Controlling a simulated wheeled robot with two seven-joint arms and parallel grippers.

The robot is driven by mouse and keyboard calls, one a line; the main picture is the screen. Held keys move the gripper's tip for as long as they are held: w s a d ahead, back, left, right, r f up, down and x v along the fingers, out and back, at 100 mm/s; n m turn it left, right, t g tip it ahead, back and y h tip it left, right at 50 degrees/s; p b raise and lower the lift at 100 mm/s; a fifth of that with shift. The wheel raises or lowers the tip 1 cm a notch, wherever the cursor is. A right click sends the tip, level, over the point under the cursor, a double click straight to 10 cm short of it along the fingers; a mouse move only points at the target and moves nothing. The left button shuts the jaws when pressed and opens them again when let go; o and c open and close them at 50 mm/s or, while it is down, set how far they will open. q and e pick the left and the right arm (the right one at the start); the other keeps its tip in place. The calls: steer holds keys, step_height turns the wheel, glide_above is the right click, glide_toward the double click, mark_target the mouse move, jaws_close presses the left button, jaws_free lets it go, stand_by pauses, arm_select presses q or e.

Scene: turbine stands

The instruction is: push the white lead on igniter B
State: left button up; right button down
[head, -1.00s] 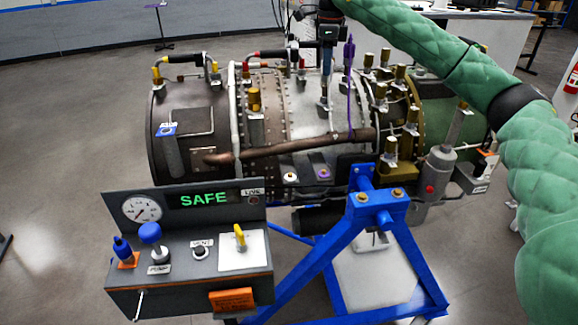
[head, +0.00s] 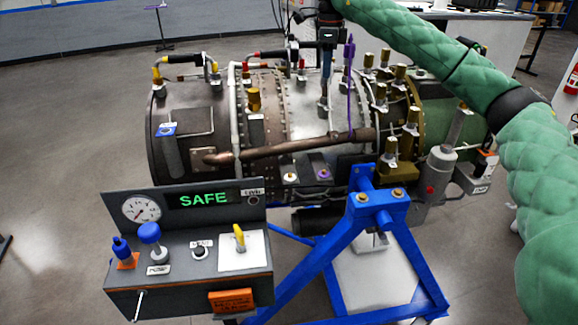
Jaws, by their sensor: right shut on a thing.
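My right gripper (head: 326,72) points straight down above the top of the turbine (head: 305,122). Its narrow fingers are together over a slim silver fitting (head: 323,104) on the casing. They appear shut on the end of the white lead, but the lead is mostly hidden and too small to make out. A purple lead (head: 350,85) stands just right of the gripper and runs down to the brown pipe. I cannot read any igniter label. My left gripper is not in view.
A brown pipe (head: 285,148) crosses the casing below the gripper, and several brass fittings (head: 398,75) stand to its right. A control box (head: 190,260) reading SAFE is in front at left. A blue stand (head: 375,215) carries the turbine.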

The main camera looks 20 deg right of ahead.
stand_by(0.3)
steer(key=c, duration=0.8)
jaws_free()
steer(key=shift+c, duration=0.2)
steer(key=shift+r+p, duration=1.2)
steer(key=shift+r, duration=1.25)
steer(key=shift+r+p, duration=0.75)
steer(key=shift+r, duration=0.3)
steer(key=shift+f, duration=0.1)
